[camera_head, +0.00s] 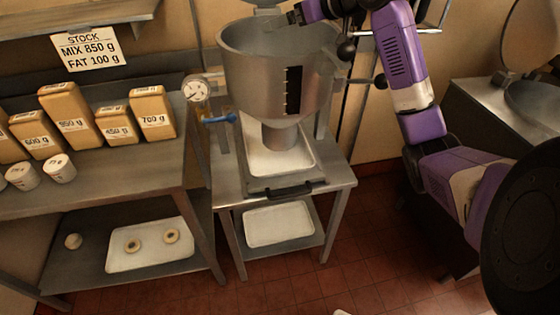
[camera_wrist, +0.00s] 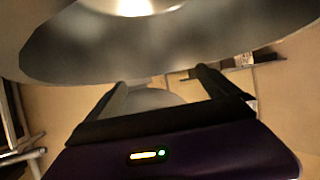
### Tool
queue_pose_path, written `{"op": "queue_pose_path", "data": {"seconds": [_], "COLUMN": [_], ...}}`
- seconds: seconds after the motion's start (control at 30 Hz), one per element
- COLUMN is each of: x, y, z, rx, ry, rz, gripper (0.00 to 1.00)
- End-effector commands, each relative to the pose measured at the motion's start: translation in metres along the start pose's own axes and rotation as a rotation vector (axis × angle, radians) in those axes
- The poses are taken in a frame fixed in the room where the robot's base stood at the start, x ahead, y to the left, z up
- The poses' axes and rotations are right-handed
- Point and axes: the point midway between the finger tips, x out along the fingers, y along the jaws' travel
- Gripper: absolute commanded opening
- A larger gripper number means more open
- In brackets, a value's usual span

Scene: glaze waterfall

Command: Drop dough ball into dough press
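The dough press is a large grey metal hopper (camera_head: 280,75) with a dark level window and a spout. It stands on a metal stand at the centre of the head view. My gripper (camera_head: 276,20) is at the hopper's upper rim. In the wrist view my gripper (camera_wrist: 165,82) has its fingers spread apart, with a grey rounded shape between them that I cannot identify. No ball is visible at the gripper in the head view. The hopper's inside is mostly hidden.
Several labelled blocks (camera_head: 72,115) and two small tubs stand on the upper shelf. White trays (camera_head: 279,224) sit under the spout and below. A metal counter with a bowl (camera_head: 535,105) stands at right.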

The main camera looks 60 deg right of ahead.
Motion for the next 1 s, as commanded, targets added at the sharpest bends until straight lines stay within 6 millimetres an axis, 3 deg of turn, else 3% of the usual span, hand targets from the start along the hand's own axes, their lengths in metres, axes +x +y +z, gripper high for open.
{"op": "queue_pose_path", "data": {"seconds": [0.27, 0.7, 1.0], "x": [-0.004, -0.068, -0.078], "y": [0.0, 0.0, 0.0], "z": [0.001, 0.001, 0.0], "rx": [0.0, 0.0, 0.0], "ry": [-0.001, 0.001, -0.001], "rz": [0.0, 0.001, 0.0], "gripper": [1.0, 1.0, 1.0]}}
